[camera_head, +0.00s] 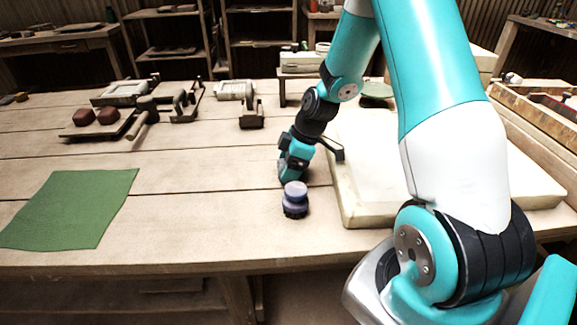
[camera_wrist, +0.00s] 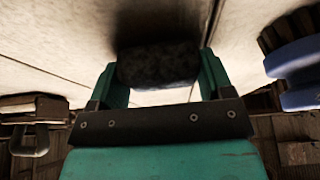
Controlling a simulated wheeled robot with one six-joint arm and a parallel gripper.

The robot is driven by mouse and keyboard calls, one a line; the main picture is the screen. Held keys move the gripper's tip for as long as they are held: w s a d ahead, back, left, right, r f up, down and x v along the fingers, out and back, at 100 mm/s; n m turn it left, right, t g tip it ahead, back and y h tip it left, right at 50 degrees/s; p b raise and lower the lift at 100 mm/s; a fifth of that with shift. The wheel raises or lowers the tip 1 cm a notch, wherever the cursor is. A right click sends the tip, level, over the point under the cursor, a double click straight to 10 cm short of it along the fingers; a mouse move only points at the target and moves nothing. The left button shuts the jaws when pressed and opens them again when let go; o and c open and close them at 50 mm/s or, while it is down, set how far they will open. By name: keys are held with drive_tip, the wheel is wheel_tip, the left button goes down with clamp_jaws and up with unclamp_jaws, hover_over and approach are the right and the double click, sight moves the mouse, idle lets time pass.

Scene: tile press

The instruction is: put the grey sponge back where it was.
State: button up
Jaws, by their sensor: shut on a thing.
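The grey sponge (camera_wrist: 158,66) shows dark and rough in the wrist view, between the two teal fingers of my gripper (camera_wrist: 158,72). My gripper is shut on it, with a dark shadow on the boards just beyond it. In the head view my gripper (camera_head: 289,172) points down low at the table (camera_head: 215,210), left of the pale slab and just behind a blue-violet brush. The sponge is not clearly seen there. I cannot tell whether it touches the table.
The blue-violet brush (camera_head: 295,197) stands close in front of my gripper; it also shows in the wrist view (camera_wrist: 296,68). The large pale slab (camera_head: 355,205) is to the right. A green cloth (camera_head: 70,208) lies at left. Tools and a board with brown lumps (camera_head: 97,117) stand further back. Boards between are bare.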

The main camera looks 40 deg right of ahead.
drive_tip(key=shift+f, duration=0.2)
drive_tip(key=o, duration=1)
drive_tip(key=shift+r, duration=0.1)
drive_tip(key=shift+c, duration=0.2)
